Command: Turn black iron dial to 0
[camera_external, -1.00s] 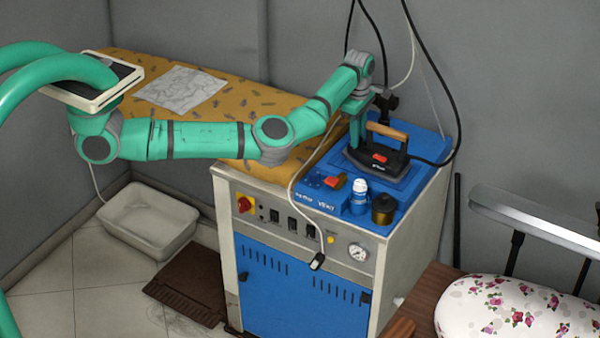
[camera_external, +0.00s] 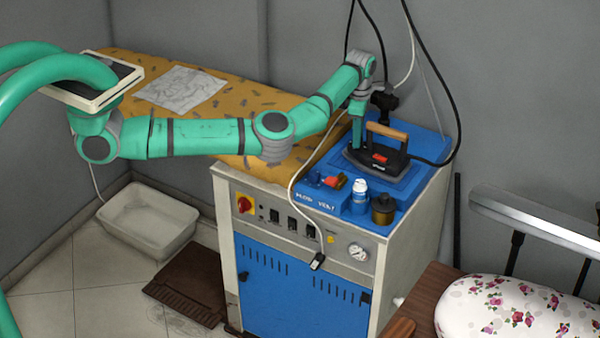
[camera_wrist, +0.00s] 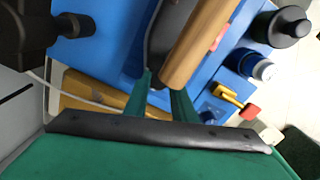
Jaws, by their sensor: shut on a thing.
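The black iron (camera_external: 385,160), with a wooden handle (camera_external: 387,132) and a red label, sits flat on the blue top of the cabinet. My gripper (camera_external: 357,140) points down at the iron's left end. In the wrist view the tips of my gripper (camera_wrist: 160,92) reach down beside the dark iron body (camera_wrist: 172,28), near the end of its wooden handle (camera_wrist: 197,42). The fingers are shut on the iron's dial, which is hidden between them. The dial's marks and setting cannot be read in either view.
A blue-white bottle (camera_external: 359,196), a dark jar (camera_external: 384,208) and a small red-and-yellow item (camera_external: 336,182) stand in front of the iron. A black fitting (camera_external: 384,101) rises behind it. Cables hang close by. A patterned ironing board (camera_external: 235,98) lies to the left.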

